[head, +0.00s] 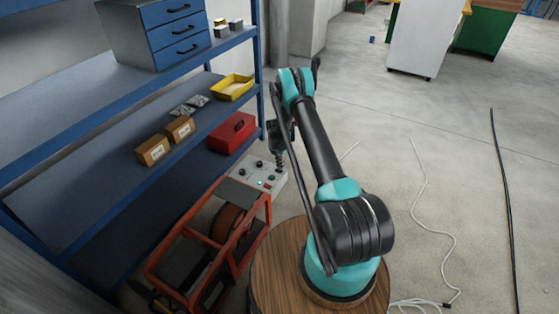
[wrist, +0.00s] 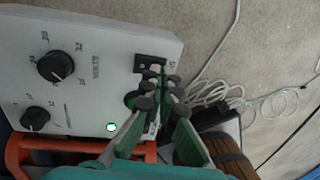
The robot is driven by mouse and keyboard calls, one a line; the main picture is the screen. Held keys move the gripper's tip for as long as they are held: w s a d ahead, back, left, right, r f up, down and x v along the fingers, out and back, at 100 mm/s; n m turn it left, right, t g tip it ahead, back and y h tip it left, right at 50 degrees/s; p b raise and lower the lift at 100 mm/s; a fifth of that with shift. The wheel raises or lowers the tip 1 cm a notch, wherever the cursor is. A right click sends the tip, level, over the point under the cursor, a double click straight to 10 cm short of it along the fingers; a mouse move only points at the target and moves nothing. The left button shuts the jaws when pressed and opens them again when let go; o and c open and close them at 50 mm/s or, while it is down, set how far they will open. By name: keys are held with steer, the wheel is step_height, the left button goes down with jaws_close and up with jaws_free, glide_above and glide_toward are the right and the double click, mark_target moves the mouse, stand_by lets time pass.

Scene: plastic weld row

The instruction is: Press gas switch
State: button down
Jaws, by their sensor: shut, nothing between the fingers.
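A white control panel (wrist: 90,55) with two black dial knobs (wrist: 54,66) fills the left of the wrist view. A small lit lamp (wrist: 111,127) is near its lower edge. A dark switch plate (wrist: 149,62) sits at the panel's right side, at my fingertips; a green round part (wrist: 130,100) is partly hidden beside the finger. I cannot read which is the gas switch. My gripper (wrist: 161,75) is shut and empty, its tips over the panel's right part; contact cannot be told. In the head view the panel (head: 249,172) lies beneath my gripper (head: 279,163).
An orange-red frame (head: 177,240) holding a reel stands beside the panel. Blue shelving (head: 60,145) on the left carries a red box (head: 232,132), a yellow tray (head: 232,88) and cartons (head: 152,150). White cable (head: 440,225) lies on the open floor at right.

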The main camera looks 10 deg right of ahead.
steer(key=shift+f, duration=0.45)
